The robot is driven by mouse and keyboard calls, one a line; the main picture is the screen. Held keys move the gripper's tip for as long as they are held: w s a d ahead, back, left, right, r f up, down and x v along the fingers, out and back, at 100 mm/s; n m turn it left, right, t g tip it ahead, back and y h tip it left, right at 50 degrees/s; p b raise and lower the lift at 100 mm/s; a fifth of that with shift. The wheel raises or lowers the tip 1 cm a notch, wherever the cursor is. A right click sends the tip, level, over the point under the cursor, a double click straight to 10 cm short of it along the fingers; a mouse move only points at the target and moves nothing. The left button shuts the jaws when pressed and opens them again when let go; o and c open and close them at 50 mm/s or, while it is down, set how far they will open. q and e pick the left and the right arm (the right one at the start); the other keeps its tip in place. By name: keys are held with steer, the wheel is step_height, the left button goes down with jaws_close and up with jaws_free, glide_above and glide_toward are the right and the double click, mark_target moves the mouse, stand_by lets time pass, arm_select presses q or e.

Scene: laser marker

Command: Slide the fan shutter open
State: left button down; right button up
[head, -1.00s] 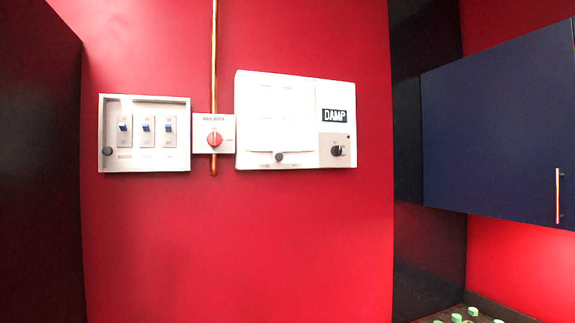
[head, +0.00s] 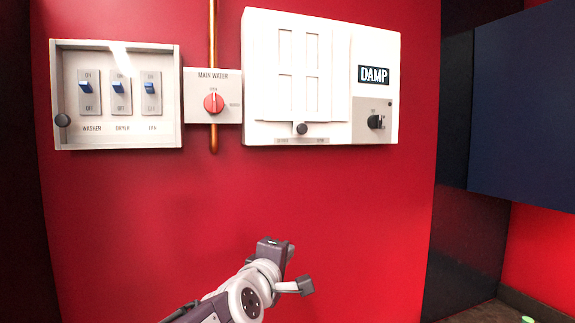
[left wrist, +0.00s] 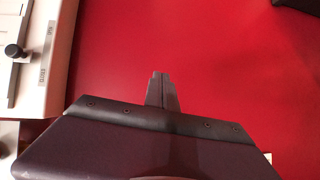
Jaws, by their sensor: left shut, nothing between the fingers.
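The fan shutter unit (head: 340,80) is a white wall box with a pale, pane-like front panel (head: 290,70). A small dark slider knob (head: 301,128) sits on its bottom strip, above two small labels. In the left wrist view the knob (left wrist: 13,51) is at the far left, beside labels that seem to read CLOSED and OPEN. My left gripper (head: 275,250) is below the box in the head view, apart from the knob. Its fingers (left wrist: 160,90) are shut and empty, with red wall beyond them. My right gripper is not in view.
A red main water knob (head: 213,103) and a framed panel of three blue switches (head: 118,88) are to the left. A DAMP sign (head: 374,75) and a black rotary knob (head: 376,121) are on the box's right side. A blue cabinet (head: 525,100) hangs at right. The wall below is clear.

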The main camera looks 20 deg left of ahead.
arm_select(q)
steer(key=s+a+r+n+t+y, duration=0.1)
steer(key=s+r+n+t, duration=0.2)
steer(key=r, duration=0.7)
steer(key=s+a+r+n+t+y, duration=0.1)
steer(key=s+r+n+t, duration=0.15)
steer(key=r, duration=0.85)
steer(key=shift+n+g, duration=0.25)
steer(key=shift+n, duration=0.2)
steer(key=d+p+x, duration=0.1)
steer(key=p+x, duration=0.1)
steer(key=x, duration=0.2)
steer(key=d+p+x, duration=0.1)
steer(key=p+x, duration=0.2)
steer(key=x, duration=0.1)
steer(key=p+x, duration=0.3)
steer(key=x, duration=0.1)
steer(key=shift+w+d+r, duration=0.25)
steer(key=shift+w+d, duration=0.1)
steer(key=shift+w, duration=0.05)
steer(key=shift+w+a, duration=0.1)
